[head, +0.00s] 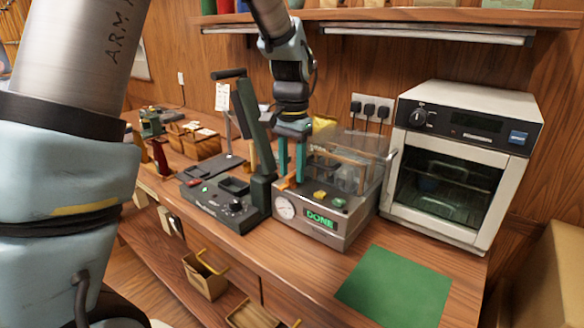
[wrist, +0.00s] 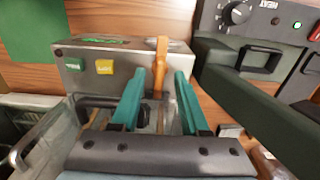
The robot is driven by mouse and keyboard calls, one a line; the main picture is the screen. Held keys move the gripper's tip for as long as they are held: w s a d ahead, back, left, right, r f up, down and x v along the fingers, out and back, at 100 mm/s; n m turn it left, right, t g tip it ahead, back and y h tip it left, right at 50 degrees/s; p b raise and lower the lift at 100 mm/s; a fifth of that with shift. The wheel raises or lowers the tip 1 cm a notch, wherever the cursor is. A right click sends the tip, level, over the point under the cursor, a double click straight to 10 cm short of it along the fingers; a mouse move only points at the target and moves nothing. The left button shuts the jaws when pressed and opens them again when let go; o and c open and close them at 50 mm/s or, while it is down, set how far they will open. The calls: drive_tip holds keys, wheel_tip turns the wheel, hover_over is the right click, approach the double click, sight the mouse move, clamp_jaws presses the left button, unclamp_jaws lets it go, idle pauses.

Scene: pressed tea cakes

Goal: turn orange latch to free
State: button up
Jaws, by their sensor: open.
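The orange latch (wrist: 160,62) stands up at the edge of a metal machine (wrist: 124,72) in the wrist view, and a bit of it (head: 286,184) shows in the head view. My gripper (wrist: 158,82) is open and empty-looking, its two teal fingers on either side of the latch in the picture. I cannot tell whether either finger touches it. In the head view my gripper (head: 291,176) points down at the left end of the machine (head: 338,232), which has a gauge, a green "DONE" display, and green and yellow buttons. A clear cover (head: 345,150) stands behind the buttons.
A dark press (head: 225,205) with a tall lever stands close on the left. A white oven (head: 455,165) stands at the right. A green mat (head: 395,287) lies bare in front. A shelf (head: 420,18) runs overhead.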

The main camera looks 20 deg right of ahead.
drive_tip(key=shift+f, duration=0.5)
clamp_jaws()
